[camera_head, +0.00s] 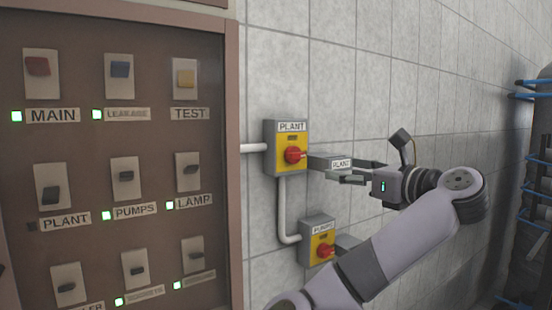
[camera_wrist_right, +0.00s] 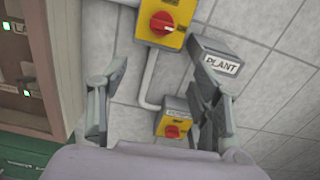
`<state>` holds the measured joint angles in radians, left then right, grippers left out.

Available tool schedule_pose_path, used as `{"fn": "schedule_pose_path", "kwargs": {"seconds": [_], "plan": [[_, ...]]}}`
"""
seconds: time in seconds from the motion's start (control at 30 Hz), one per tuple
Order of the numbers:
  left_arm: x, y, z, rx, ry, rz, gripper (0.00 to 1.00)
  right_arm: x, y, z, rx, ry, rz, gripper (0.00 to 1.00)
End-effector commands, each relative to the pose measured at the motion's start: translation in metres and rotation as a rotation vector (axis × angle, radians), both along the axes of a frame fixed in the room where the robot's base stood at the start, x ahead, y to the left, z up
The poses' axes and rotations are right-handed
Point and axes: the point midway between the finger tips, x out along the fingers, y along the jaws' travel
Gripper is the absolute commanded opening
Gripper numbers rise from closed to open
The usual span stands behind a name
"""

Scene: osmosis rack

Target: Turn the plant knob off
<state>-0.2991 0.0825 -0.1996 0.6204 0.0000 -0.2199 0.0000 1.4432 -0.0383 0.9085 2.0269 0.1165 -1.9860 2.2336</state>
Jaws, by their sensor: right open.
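The plant knob (camera_head: 295,155) is a red rotary knob on a yellow plate, on a grey wall box labelled PLANT. It also shows at the top of the right wrist view (camera_wrist_right: 163,23); its exact turn is hard to read. My right gripper (camera_head: 348,171) is open and empty, to the right of the knob and apart from it. In the right wrist view its two fingers (camera_wrist_right: 160,82) are spread below the knob, with tiled wall between them. My left gripper is not in view.
A grey box labelled PLANT (camera_head: 330,162) juts out between the knob and my right gripper. Below is a second yellow box with a red knob, labelled PUMPS (camera_head: 319,246). A grey conduit (camera_head: 283,210) joins them. A brown switch panel (camera_head: 130,145) stands left; pipes (camera_head: 535,200) are far right.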

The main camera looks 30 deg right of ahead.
Motion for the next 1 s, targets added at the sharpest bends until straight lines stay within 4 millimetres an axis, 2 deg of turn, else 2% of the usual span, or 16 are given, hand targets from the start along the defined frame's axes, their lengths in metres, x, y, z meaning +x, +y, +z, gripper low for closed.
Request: {"fn": "schedule_pose_path", "kwargs": {"seconds": [0.1, 0.27, 0.8, 1.0], "plan": [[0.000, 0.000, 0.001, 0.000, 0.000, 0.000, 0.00, -0.006, 0.001, 0.007, 0.048, -0.018, 0.006, 0.58], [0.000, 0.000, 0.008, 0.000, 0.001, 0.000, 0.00, 0.013, 0.004, 0.008, 0.050, -0.015, 0.011, 0.58], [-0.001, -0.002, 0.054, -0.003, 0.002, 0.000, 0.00, 0.128, 0.012, 0.009, 0.044, -0.012, 0.008, 0.58], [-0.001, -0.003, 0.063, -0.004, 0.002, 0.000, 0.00, 0.155, 0.013, 0.008, 0.043, -0.016, 0.006, 0.58]]}}
